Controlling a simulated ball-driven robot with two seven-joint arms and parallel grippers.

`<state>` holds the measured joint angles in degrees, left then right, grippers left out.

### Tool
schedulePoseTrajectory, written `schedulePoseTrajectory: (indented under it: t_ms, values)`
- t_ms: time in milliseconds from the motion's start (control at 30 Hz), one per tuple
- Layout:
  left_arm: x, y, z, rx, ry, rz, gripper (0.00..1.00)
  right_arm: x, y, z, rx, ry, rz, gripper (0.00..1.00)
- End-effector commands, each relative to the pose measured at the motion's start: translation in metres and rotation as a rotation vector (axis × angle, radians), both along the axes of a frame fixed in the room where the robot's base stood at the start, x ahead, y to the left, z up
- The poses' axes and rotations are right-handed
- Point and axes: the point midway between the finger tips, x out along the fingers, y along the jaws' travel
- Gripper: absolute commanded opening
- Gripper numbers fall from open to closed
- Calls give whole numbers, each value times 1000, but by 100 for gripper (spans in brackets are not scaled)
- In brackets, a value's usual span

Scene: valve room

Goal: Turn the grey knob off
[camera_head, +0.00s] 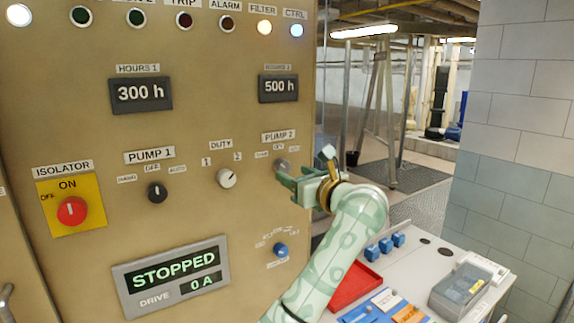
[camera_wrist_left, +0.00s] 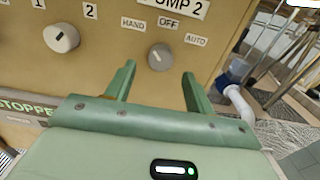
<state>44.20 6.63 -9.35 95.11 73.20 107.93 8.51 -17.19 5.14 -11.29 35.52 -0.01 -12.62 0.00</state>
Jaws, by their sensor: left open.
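The grey knob (camera_wrist_left: 159,57) sits on the tan panel under the PUMP 2 label, below the marks HAND, OFF and AUTO. It has a small dark mark on its face; I cannot tell for sure which label it points to. In the head view the knob (camera_head: 281,164) is partly hidden by my left gripper (camera_head: 300,174). My left gripper is open and empty. In the left wrist view its two green fingers (camera_wrist_left: 159,72) stand apart, one to either side below the knob, with no visible contact. My right gripper is not in view.
The white DUTY knob (camera_head: 226,178), black PUMP 1 knob (camera_head: 157,192), red isolator (camera_head: 72,210) and a blue knob (camera_head: 281,250) are on the same panel. The display (camera_head: 174,275) reads STOPPED. A bench with a red tray (camera_head: 353,287) stands below right.

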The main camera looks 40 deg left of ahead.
Motion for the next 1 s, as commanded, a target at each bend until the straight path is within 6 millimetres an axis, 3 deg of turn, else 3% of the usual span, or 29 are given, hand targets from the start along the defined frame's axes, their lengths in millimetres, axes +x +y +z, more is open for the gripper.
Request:
schedulePoseTrajectory:
  t_ms: [200, 567, 600, 767, 1000]
  values:
    - [9, 31, 1, 0, 1, 0, 54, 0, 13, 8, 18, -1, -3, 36]
    - [11, 38, 0, -1, -1, -1, 54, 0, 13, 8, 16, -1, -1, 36]
    - [11, 38, 0, -1, -1, -1, 51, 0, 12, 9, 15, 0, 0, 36]
    - [11, 38, 0, -1, -1, -1, 9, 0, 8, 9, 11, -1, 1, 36]
    - [11, 38, 0, 2, 10, -1, 9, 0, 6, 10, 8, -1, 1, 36]
